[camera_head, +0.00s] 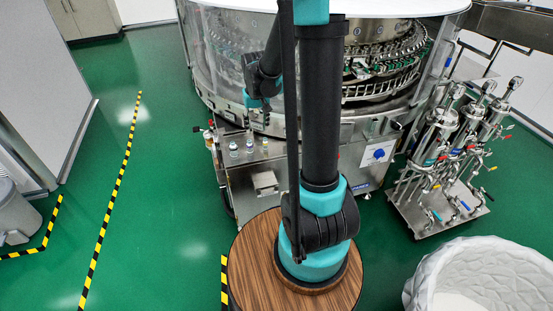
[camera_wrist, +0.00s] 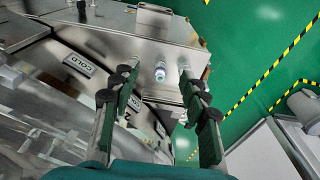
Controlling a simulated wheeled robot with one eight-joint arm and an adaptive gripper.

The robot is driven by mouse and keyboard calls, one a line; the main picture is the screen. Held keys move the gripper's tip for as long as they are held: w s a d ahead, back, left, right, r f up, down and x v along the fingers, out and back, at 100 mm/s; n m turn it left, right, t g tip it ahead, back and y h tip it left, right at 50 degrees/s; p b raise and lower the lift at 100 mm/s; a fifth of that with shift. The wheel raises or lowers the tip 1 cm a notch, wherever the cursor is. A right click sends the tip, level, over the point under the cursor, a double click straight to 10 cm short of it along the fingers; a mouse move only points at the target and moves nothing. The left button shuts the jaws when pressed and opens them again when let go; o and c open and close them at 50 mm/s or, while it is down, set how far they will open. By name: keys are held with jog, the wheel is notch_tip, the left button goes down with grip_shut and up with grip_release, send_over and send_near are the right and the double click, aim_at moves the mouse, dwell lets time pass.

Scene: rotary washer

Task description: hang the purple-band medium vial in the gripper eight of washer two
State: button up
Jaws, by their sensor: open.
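The rotary washer (camera_head: 222,62) stands at the top centre of the head view, with a ring of small grippers (camera_head: 385,85) inside its clear housing. Small vials (camera_head: 249,146) stand on the metal ledge (camera_head: 258,160) at its front. My gripper (camera_head: 256,104) is above this ledge, pointing down. In the wrist view, my gripper (camera_wrist: 157,75) is open with nothing held. A small clear vial with a bluish top (camera_wrist: 160,70) shows between its fingertips, apart from both. Another small vial (camera_wrist: 183,118) shows partly beside the right finger. No purple band can be made out.
A steel filter skid (camera_head: 440,180) with coloured valves stands right of the washer. A white textured basket (camera_head: 480,275) is at the bottom right. A grey bin (camera_head: 15,215) is at the left. Green floor (camera_head: 165,200) is clear left of the washer.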

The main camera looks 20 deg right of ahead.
jog(key=s+d+t, duration=0.2)
jog(key=s, duration=1.8)
jog(key=shift+s+t, duration=0.25)
jog(key=shift+t, duration=0.15)
jog(key=shift+d, duration=0.1)
jog(key=shift+c, duration=0.3)
